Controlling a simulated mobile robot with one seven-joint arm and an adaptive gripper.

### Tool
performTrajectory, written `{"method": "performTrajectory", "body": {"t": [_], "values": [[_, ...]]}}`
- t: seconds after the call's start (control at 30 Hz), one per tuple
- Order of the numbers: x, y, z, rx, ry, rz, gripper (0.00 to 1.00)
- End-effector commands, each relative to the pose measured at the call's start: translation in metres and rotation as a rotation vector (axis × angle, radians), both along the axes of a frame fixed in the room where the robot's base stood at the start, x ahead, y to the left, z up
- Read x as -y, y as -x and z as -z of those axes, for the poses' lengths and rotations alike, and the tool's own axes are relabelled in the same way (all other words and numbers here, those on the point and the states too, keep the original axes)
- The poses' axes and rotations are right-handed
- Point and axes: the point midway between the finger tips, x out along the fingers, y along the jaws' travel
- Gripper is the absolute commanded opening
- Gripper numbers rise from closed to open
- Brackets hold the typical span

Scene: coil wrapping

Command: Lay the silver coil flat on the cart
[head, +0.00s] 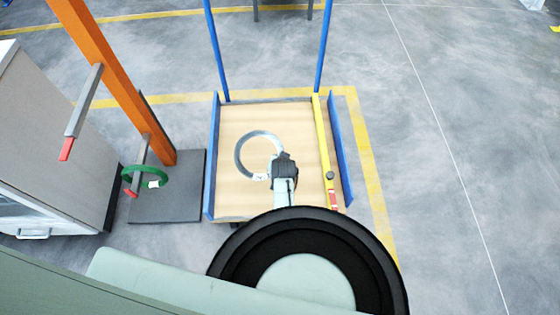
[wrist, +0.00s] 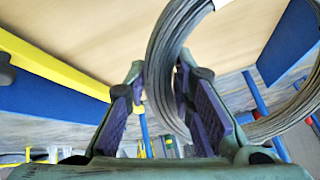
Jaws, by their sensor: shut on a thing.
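The silver coil (head: 239,156) is a ring of wound wire with a small white tag, over the wooden bed of the cart (head: 228,118). In the head view it looks nearly round. My gripper (head: 276,163) is shut on its right side. In the wrist view the coil (wrist: 163,58) passes between the two fingers of my gripper (wrist: 160,72), with the loop reaching right. I cannot tell whether the coil touches the bed. My wrist hides part of the bed's near end.
Blue side rails (head: 213,155) and blue posts (head: 322,50) bound the cart. A yellow bar (head: 322,135) runs along its right side. At left, an orange post (head: 118,70) has grey arms with red tips; a green coil (head: 162,174) hangs on the lower one. A grey cabinet (head: 50,130) stands farther left.

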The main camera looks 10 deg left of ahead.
Motion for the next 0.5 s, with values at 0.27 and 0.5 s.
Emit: {"method": "performTrajectory", "body": {"t": [0.27,0.5], "values": [[0.0,-0.002,0.002,0.009,-0.005,-0.005,0.0],[0.0,-0.002,0.024,0.007,-0.004,-0.005,0.0]]}}
